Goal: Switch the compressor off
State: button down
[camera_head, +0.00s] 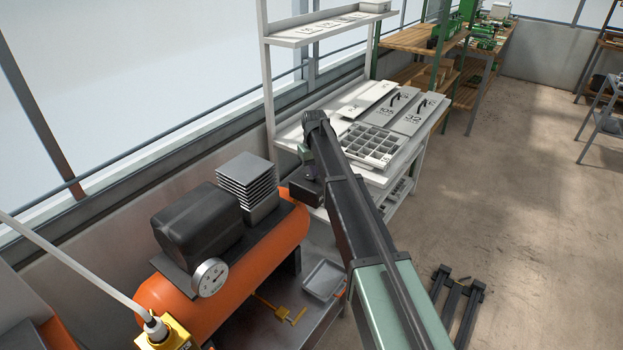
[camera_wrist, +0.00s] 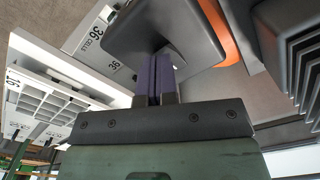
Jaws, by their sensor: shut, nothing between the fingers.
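The compressor has an orange tank (camera_head: 262,262) with a black motor cover (camera_head: 197,225), a stack of grey fins (camera_head: 247,182) and a round gauge (camera_head: 210,277). A dark box (camera_head: 306,191) shows at the tank's right end, below my wrist. In the wrist view, my gripper (camera_wrist: 158,62) has its purple fingers shut and empty. The fingertips overlap a dark grey block (camera_wrist: 185,22); I cannot tell whether they touch it. Orange (camera_wrist: 218,35) shows beside the block, and the fins (camera_wrist: 306,65) are at the right. No switch marking is readable.
Behind my arm, a white shelf rack holds a cell tray (camera_head: 370,145) and grey plates (camera_head: 411,112). The floor at the right (camera_head: 530,200) is largely clear.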

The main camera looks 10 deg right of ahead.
jog(key=shift+f+b, duration=0.6)
jog(key=shift+r, duration=0.1)
notch_tip(320, 180, up, 7)
jog(key=p, duration=0.7)
jog(key=s+m, duration=0.2)
jog(key=s, duration=3.6)
jog(key=shift+m, duration=0.4)
jog(key=shift+s, duration=0.1)
